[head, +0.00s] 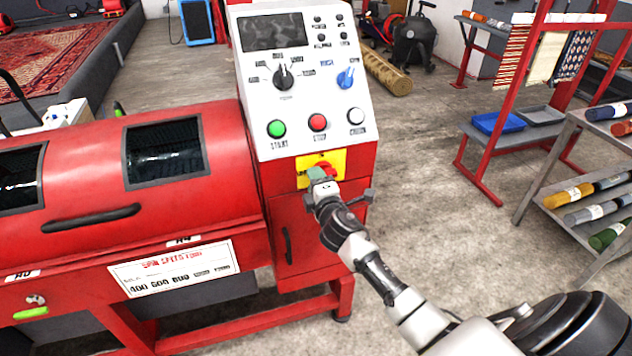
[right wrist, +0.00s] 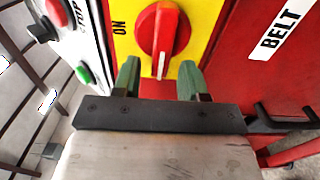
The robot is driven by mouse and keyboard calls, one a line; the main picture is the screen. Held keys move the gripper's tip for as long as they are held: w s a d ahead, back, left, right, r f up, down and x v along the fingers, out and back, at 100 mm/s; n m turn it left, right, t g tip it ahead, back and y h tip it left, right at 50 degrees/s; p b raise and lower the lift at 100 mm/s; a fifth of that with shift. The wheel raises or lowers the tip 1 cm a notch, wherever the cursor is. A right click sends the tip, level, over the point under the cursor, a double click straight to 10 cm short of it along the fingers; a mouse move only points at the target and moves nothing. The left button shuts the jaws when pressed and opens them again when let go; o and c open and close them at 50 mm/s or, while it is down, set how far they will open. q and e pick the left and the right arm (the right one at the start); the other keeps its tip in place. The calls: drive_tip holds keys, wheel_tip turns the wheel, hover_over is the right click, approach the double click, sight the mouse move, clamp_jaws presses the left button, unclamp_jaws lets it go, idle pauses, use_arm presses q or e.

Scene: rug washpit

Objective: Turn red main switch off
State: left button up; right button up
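The red main switch (right wrist: 163,30) is a round rotary knob on a yellow plate (right wrist: 197,45), with the word ON printed to its left in the right wrist view. In the head view the yellow plate (head: 336,158) sits on the red machine's front below the white control panel, and the red knob (head: 324,168) is partly hidden by my right gripper. My right gripper (right wrist: 158,82) is open, its two green fingers apart on either side of the knob's lower part. I cannot tell if they touch it. My left gripper is not clearly seen.
The control panel (head: 305,100) carries green, red and white buttons and two selector knobs. The red drum machine (head: 100,220) extends left, with a handle (head: 90,216). A rack (head: 520,120) and roll shelves (head: 590,190) stand right. Floor between is clear.

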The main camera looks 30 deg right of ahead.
drive_tip(key=v, duration=1.1)
drive_tip(key=shift+w, duration=0.1)
